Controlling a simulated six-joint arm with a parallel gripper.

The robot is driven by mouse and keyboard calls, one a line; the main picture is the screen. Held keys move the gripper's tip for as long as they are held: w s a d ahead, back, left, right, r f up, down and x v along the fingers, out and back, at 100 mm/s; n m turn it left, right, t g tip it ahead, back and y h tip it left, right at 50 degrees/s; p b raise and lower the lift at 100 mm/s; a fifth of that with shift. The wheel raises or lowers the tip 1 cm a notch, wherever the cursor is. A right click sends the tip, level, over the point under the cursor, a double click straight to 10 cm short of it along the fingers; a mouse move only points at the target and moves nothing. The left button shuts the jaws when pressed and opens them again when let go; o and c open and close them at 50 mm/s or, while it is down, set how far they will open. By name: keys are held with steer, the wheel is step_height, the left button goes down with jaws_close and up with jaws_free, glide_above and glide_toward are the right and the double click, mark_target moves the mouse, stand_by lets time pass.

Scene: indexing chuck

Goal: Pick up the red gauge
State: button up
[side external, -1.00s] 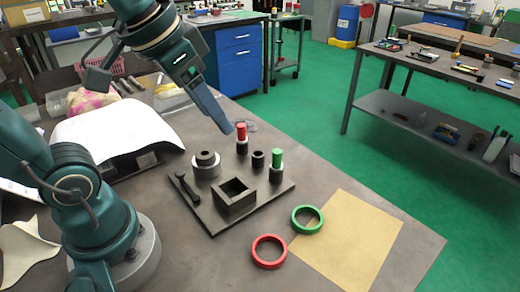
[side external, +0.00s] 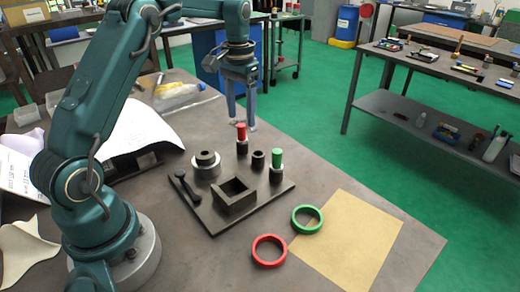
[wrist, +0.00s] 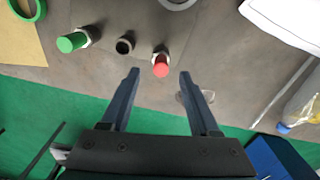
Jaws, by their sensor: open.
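The red gauge (side external: 241,132) stands upright in a dark holder on the black fixture plate (side external: 283,197), with a pale band under its red top. In the wrist view the red gauge (wrist: 161,66) lies ahead of the gap between my fingertips, not between them. My gripper (side external: 241,122) points down behind the gauge in the side view, its fingers apart and empty; it also shows in the wrist view (wrist: 158,75). In the side view the fingertips are close to the red top, but I cannot tell the exact distance.
A green gauge (side external: 277,157) and an empty dark holder (side external: 258,160) stand beside it. A grey chuck (side external: 206,165), a square black box (side external: 235,196) and a black lever (side external: 186,188) share the plate. Red (side external: 269,252) and green (side external: 307,220) rings lie in front.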

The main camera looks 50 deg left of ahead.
mark_target(241, 125)
steer(key=shift+f, duration=2.55)
jaws_close()
